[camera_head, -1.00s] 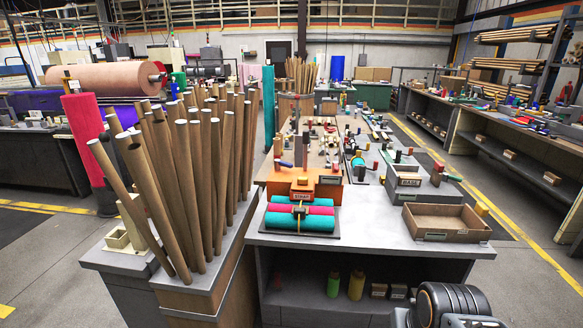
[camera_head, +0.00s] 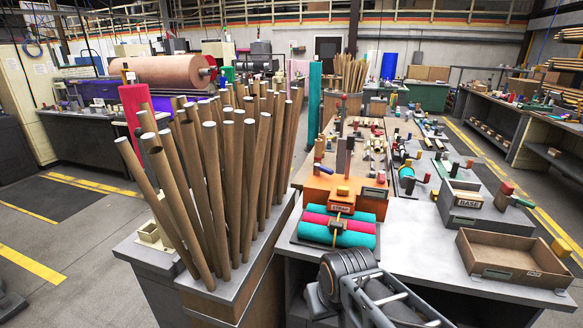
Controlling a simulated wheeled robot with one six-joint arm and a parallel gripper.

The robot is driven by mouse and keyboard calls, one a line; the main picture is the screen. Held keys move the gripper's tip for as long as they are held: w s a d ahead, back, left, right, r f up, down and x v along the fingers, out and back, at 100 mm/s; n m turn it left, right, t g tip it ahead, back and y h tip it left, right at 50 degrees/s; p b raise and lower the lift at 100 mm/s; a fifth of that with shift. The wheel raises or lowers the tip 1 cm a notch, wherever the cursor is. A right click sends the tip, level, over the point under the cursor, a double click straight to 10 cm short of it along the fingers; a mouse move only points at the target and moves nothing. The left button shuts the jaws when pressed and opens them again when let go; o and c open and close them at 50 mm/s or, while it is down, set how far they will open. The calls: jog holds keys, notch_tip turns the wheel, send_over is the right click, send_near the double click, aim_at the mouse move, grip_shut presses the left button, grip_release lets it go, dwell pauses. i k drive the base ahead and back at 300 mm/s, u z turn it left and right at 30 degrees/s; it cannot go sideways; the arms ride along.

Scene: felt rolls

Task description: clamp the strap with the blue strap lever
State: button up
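An orange station (camera_head: 319,190) labelled with what looks like "STRAP" stands on the near part of the grey table. A small blue lever (camera_head: 322,168) shows at its top left. In front of it, teal and pink-red felt rolls (camera_head: 355,233) lie side by side on a dark plate. A narrow yellowish strap with a brown piece (camera_head: 337,224) crosses the rolls; I cannot tell how tight it is. My arm's dark joint and grey link show at the bottom, near the table's front edge. My gripper's fingers are not in view.
A bin of tall brown tubes (camera_head: 225,170) stands left of the station. A grey box labelled "BASE" (camera_head: 470,218) and an open brown tray (camera_head: 510,258) are on the right. The tabletop (camera_head: 420,235) between the rolls and tray is bare.

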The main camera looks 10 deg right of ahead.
aim_at(318, 168)
jog(key=i, duration=0.85)
jog(key=z, duration=0.7)
jog(key=i, duration=0.4)
jog(key=z, duration=0.35)
